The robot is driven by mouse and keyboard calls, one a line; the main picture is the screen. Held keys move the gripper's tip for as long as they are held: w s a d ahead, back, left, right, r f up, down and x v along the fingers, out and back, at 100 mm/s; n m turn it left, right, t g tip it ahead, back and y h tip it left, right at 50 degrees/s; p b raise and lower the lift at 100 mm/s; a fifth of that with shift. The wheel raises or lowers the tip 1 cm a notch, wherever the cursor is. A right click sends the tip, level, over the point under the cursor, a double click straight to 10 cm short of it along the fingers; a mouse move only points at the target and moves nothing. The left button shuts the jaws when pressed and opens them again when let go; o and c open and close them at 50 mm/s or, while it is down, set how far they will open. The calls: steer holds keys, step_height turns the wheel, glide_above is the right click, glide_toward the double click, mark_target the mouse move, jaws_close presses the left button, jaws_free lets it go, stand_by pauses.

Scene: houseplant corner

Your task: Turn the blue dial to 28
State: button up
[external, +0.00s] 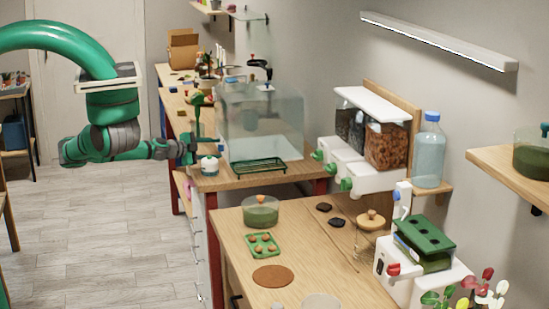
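A small blue knob (397,195) shows on a white upright fitting beside the water bottle at the right. It may be the blue dial, but no numbers or pointer can be read at this size. My gripper (201,145) is at the end of my green arm, by the front left corner of the far bench. It is above or close to a small white round pot-like item (209,165), and well left of the blue knob. Its fingers are too small and mixed with green things behind to show whether they are open or shut.
A clear glass box (262,120) and a dark green rack (258,165) stand right of my gripper. White dispensers with green knobs (346,184) are on the wall. A white device with a red knob (393,269) is on the near bench (235,240). The floor at left is clear.

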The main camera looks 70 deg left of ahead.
steer(key=v, duration=1.1)
steer(key=shift+a+f+n+g+h, duration=0.3)
steer(key=shift+a+f+n+h, duration=0.35)
steer(key=shift+n+h, duration=0.4)
steer(key=shift+a+n+h, duration=0.35)
steer(key=shift+n+h, duration=0.1)
steer(key=shift+n, duration=0.3)
steer(key=a+r+n+h, duration=0.2)
steer(key=r+n, duration=0.1)
steer(key=shift+w+g, duration=0.1)
steer(key=shift+g, duration=0.2)
steer(key=shift+w+a+r+n, duration=0.1)
steer(key=shift+r+n, duration=0.1)
steer(key=shift+n, duration=0.2)
steer(key=x, duration=1)
steer(key=shift+w, duration=0.35)
